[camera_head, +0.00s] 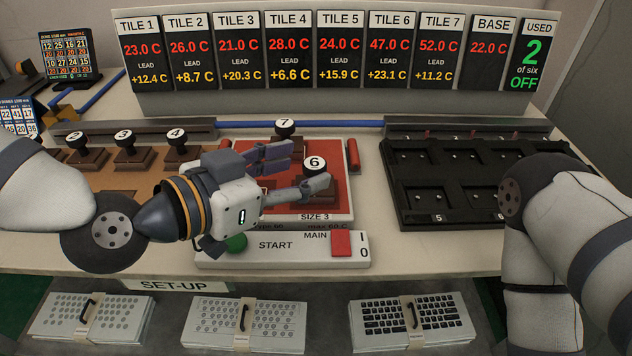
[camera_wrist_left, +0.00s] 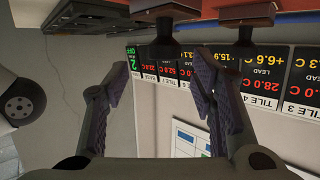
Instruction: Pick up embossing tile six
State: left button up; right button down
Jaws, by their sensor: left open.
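Embossing tile six (camera_head: 314,164) has a white knob top marked 6 and a brown base. It stands upright on the red hot plate (camera_head: 340,212) in the head view, at the front right. My left gripper (camera_head: 304,168) comes in from the left, open, its fingers close to the tile's knob. In the left wrist view, upside down, the dark post of what looks like tile six (camera_wrist_left: 166,48) shows between the spread fingers (camera_wrist_left: 154,68). Contact cannot be told. My right arm is at the right edge; its gripper is out of view.
Tile seven (camera_head: 284,127) stands behind on the plate, close to my upper finger. Several tiles stand on the brown rack (camera_head: 110,183) at left. A black slotted tray (camera_head: 412,215) at right looks empty. The temperature board (camera_head: 320,103) stands behind. The start panel (camera_head: 290,254) is in front.

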aim_at(313, 164)
pick_arm(q)
jog(key=x, duration=0.4)
jog(key=shift+w+f+b, duration=0.3)
jog(key=shift+w+f, duration=0.1)
jog(key=shift+f, duration=0.05)
jog(key=shift+r, duration=0.1)
grip_shut()
